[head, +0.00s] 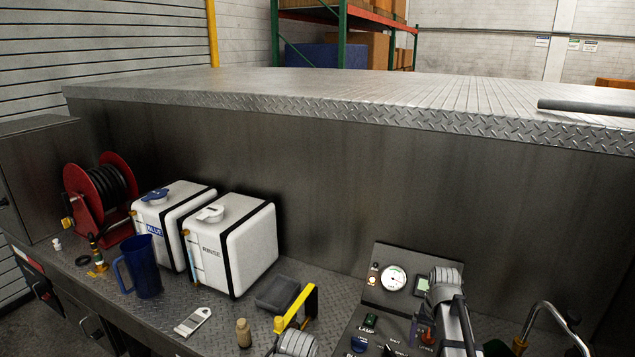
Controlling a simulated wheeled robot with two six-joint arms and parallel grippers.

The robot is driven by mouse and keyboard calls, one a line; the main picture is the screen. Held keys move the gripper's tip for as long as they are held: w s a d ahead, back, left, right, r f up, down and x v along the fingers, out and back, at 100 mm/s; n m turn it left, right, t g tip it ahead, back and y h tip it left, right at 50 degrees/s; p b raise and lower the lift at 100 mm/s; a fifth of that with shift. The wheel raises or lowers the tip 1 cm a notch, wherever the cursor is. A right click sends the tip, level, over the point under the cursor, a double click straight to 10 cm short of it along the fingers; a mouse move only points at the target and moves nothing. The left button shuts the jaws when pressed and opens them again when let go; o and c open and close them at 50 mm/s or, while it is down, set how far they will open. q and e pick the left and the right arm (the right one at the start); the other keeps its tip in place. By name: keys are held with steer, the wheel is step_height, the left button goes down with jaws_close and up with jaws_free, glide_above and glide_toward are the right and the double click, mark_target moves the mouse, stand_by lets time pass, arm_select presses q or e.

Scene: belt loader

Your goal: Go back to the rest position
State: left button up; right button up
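Neither gripper's fingers show in the head view. A grey ribbed joint, which looks like part of my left arm, comes in at the bottom edge. Another grey ribbed joint with a dark link stands in front of the control panel (375,290) and looks like part of my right arm. It hides part of the panel, which has a round white gauge (393,278) and several knobs.
A white tank marked BLUE (178,210) and one marked RINSE (238,245) stand at the wall.

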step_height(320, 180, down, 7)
steer(key=b, duration=0.6)
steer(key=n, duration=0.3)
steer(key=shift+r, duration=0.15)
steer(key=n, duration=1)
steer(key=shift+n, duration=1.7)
